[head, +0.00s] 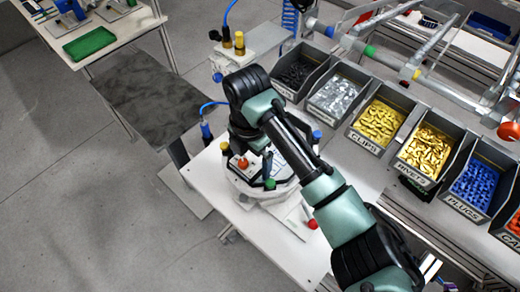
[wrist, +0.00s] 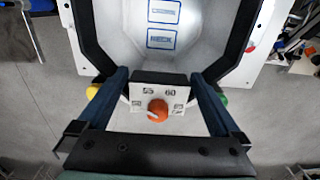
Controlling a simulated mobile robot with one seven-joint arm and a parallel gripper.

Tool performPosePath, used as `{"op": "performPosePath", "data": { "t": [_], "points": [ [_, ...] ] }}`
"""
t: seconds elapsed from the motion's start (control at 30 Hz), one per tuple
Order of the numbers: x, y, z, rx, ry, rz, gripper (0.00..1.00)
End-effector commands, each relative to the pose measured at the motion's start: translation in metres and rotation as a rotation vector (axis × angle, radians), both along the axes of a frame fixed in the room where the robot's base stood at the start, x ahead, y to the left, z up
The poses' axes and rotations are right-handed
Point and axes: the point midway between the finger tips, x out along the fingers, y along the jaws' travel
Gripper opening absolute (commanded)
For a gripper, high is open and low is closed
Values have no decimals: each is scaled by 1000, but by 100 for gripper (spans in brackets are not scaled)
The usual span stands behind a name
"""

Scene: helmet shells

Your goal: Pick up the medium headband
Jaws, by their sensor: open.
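In the wrist view, my gripper (wrist: 160,76) is open, its two dark blue fingers spread on either side of a small panel with an orange knob (wrist: 157,111). The panel shows 55 and 60. Beyond the fingertips is a dark angular band (wrist: 240,35) around a pale inner surface with blue-framed labels. I cannot read a size there, so I cannot tell whether it is the medium headband. Nothing is clearly held. In the head view, my arm reaches over a round white fixture (head: 236,177) on the white table; my fingertips are not clear there.
Grey bins of metal parts, yellow clips (head: 378,122), gold rivets and blue plugs (head: 474,186) line the right side. A post with a yellow top (head: 239,43) stands behind my arm. The floor at lower left is clear.

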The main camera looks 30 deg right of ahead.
Motion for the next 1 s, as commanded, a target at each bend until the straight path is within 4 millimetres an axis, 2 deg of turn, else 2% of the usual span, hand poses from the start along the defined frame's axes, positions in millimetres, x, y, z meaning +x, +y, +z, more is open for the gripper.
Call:
{"op": "performPosePath", "data": {
  "t": [0.27, 0.37, 0.7, 1.0],
  "points": [
    [0, 0, -6, -1, -1, 0, 100],
    [0, 0, -6, -1, -1, 0, 86],
    [0, 0, -6, -1, -1, 0, 26],
    [1, 0, -1, -1, -4, 1, 26]
  ]
}}
